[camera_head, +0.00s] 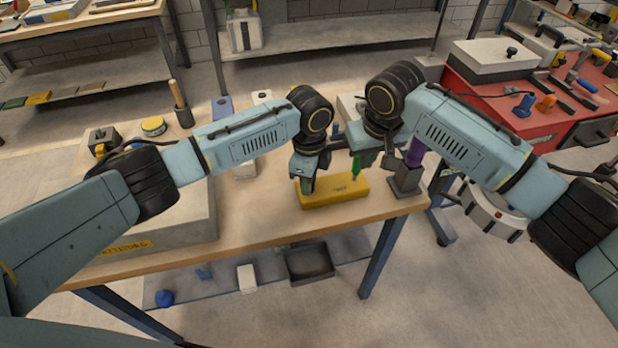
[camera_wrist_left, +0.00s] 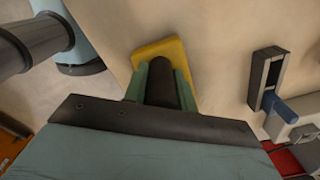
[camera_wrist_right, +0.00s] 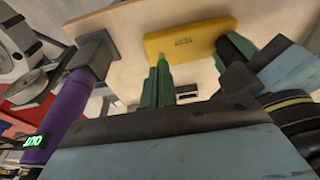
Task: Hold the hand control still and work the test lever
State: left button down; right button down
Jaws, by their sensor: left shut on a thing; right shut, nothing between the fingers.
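The hand control is a yellow block (camera_head: 334,192) near the front edge of the wooden bench. In the right wrist view it (camera_wrist_right: 205,38) carries the label TEST. My left gripper (camera_head: 308,180) is shut on its dark round grip, which shows between the green fingers in the left wrist view (camera_wrist_left: 164,82).
A purple cylinder (camera_head: 414,153) on a grey block (camera_head: 407,178) stands right of the hand control; a display beside it reads OUT (camera_wrist_right: 33,141). A red workbench (camera_head: 520,120) is at right.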

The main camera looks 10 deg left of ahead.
jog(key=shift+f, duration=0.1)
dwell(0.5)
jog(key=shift+f, duration=1.9)
jog(key=shift+s, duration=0.1)
jog(key=shift+s+d, duration=1.15)
jog(key=shift+s, duration=1)
notch_tip(320, 180, up, 8)
